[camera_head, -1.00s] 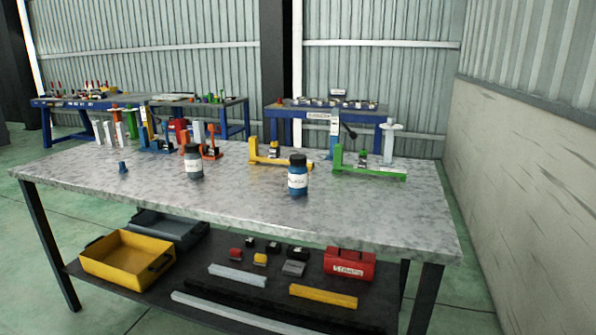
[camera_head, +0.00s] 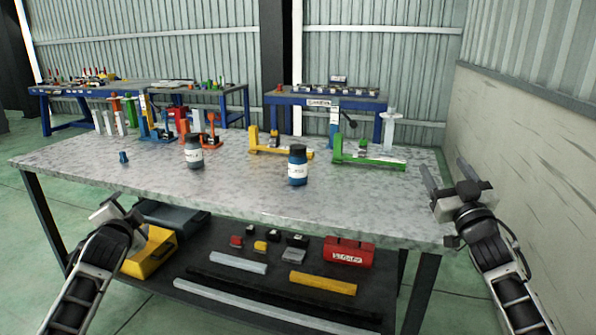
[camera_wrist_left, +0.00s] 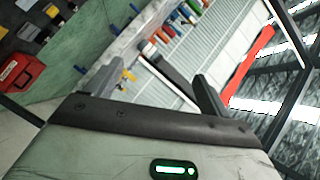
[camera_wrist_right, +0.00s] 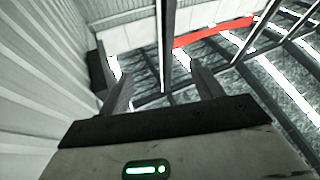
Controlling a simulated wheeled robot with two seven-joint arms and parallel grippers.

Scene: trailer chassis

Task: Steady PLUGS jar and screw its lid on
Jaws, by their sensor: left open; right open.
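A blue jar (camera_head: 298,172) with a dark top stands upright on the metal table (camera_head: 235,195), right of the middle. A grey jar (camera_head: 194,157) with a dark top stands upright further left. Both have white labels too small to read, so I cannot tell which is PLUGS. A small blue piece (camera_head: 123,157) is on the table at the left. My left gripper (camera_head: 119,208) is open and empty at the table's front left, apart from the jars. My right gripper (camera_head: 444,172) is open and empty by the right end. Wrist views show neither jar clearly.
A yellow clamp-like fixture (camera_head: 282,151) and a green one (camera_head: 370,163) stand behind the blue jar. Orange and blue tools stand at the back left. The lower shelf holds a yellow bin (camera_head: 150,254) and a red box (camera_head: 349,252). The table's front middle is clear.

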